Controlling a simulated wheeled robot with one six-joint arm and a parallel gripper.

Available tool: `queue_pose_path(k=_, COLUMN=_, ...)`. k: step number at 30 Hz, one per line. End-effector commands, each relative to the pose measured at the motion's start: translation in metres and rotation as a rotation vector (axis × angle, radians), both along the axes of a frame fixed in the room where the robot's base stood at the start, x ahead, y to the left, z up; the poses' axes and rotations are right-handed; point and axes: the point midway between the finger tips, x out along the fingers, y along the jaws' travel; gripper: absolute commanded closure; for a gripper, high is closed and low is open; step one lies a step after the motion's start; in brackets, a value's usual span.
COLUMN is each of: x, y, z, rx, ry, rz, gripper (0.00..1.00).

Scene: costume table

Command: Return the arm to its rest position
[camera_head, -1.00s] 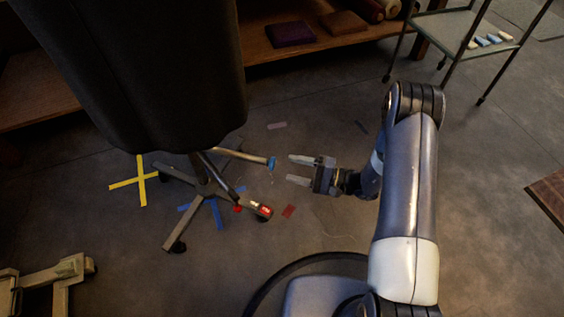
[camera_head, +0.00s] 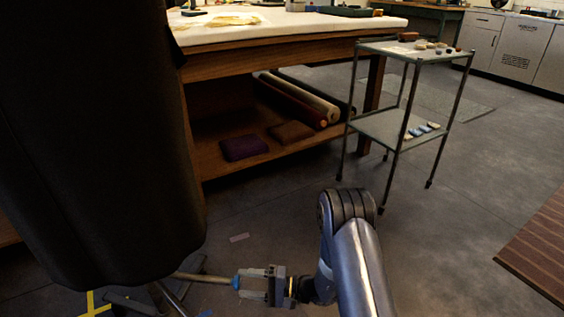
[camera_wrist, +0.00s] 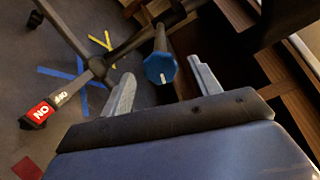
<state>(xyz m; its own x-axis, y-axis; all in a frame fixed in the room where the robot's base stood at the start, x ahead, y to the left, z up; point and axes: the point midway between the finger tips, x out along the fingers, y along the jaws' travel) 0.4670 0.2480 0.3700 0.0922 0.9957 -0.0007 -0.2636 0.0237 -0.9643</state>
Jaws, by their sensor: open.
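My gripper (camera_head: 246,284) is low in the head view, extended leftward from my bent arm (camera_head: 355,260), with its fingers apart. In the wrist view my gripper (camera_wrist: 165,88) is open with nothing held between its fingers. A stand leg or rod with a blue end cap (camera_wrist: 161,68) shows between and beyond the fingertips. In the head view that blue cap (camera_head: 236,283) appears right at the fingertips; I cannot tell whether they touch.
A dark garment form (camera_head: 90,150) fills the left. A worktable (camera_head: 290,27) with rolls on its lower shelf stands behind. A metal trolley (camera_head: 390,128) stands right of it. A striped rug (camera_head: 540,240) lies far right.

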Motion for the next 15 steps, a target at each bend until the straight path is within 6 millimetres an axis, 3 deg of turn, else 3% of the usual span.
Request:
queue_pose_path(k=3, x=0.002, y=0.023, z=-0.003, rx=0.000, ry=-0.002, rz=0.003, gripper=0.41)
queue_pose_path(k=9, x=0.004, y=0.049, z=-0.001, rx=0.001, ry=0.000, rz=0.002, gripper=0.41)
queue_pose_path(k=15, x=0.005, y=0.051, z=0.000, rx=0.004, ry=0.033, rz=-0.001, gripper=0.41)
